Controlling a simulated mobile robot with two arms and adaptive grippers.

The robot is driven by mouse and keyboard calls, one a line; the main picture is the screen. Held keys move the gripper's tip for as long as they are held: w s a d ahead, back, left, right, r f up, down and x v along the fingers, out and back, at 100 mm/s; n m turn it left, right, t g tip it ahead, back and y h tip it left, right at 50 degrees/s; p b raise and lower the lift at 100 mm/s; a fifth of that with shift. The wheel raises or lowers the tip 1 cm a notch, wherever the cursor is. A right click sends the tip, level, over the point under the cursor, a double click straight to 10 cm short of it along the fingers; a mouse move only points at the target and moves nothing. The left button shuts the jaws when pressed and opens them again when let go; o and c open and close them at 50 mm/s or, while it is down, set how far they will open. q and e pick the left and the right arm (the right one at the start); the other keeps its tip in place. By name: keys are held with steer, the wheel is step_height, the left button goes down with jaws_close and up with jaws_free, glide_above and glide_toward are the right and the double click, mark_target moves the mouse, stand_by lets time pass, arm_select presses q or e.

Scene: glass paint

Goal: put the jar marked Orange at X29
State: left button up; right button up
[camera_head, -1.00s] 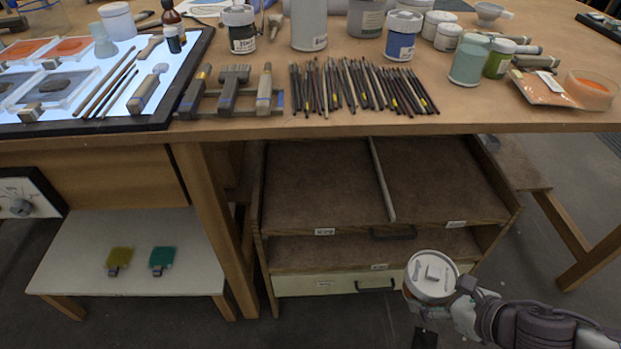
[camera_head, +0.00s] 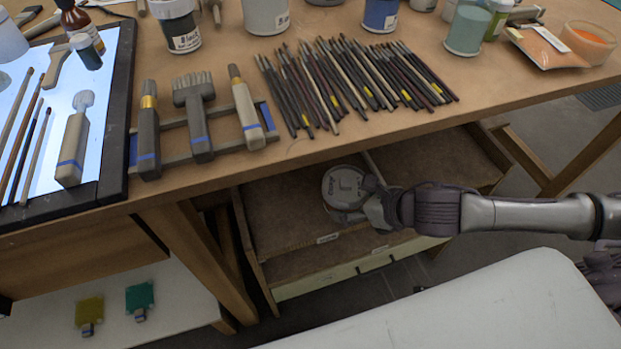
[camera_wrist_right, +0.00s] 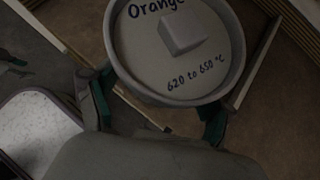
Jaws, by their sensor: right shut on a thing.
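The jar marked Orange (camera_head: 343,188) has a pale lid with a square knob. In the right wrist view its lid (camera_wrist_right: 190,65) reads "Orange" and "620 to 650 °C". My right gripper (camera_head: 355,208) is shut around the jar, with green-lined fingers on both sides in the wrist view. The jar is over the open top drawer (camera_head: 280,215), on its left part near the divider. I cannot tell whether it touches the drawer floor. A small white label (camera_head: 327,239) sits on the drawer's front edge, too small to read. My left gripper is not in view.
The worktable (camera_head: 400,135) overhangs the back of the drawer. Many brushes (camera_head: 345,85) lie near its edge, beside a brush rack (camera_head: 200,135) and a light panel (camera_head: 100,150). The drawer's divider (camera_head: 371,163) stands close to the jar. The drawer floor left of the jar looks bare.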

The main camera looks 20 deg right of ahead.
glide_above(305, 184)
steer(key=s+d, duration=0.1)
steer(key=s, duration=0.2)
steer(key=shift+w+d, duration=0.2)
steer(key=shift+w+f+b, duration=0.1)
steer(key=shift+f+b, duration=0.1)
steer(key=shift+b, duration=0.1)
step_height(305, 184, down, 2)
steer(key=shift+f+b, duration=0.15)
steer(key=shift+b, duration=0.2)
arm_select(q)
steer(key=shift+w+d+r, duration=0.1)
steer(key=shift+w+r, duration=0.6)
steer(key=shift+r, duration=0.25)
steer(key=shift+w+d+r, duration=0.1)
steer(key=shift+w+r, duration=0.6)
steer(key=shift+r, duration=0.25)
arm_select(e)
steer(key=shift+f, duration=0.4)
steer(key=shift+f, duration=0.1)
steer(key=o, duration=1.6)
steer(key=shift+f, duration=0.1)
steer(key=shift+o, duration=0.2)
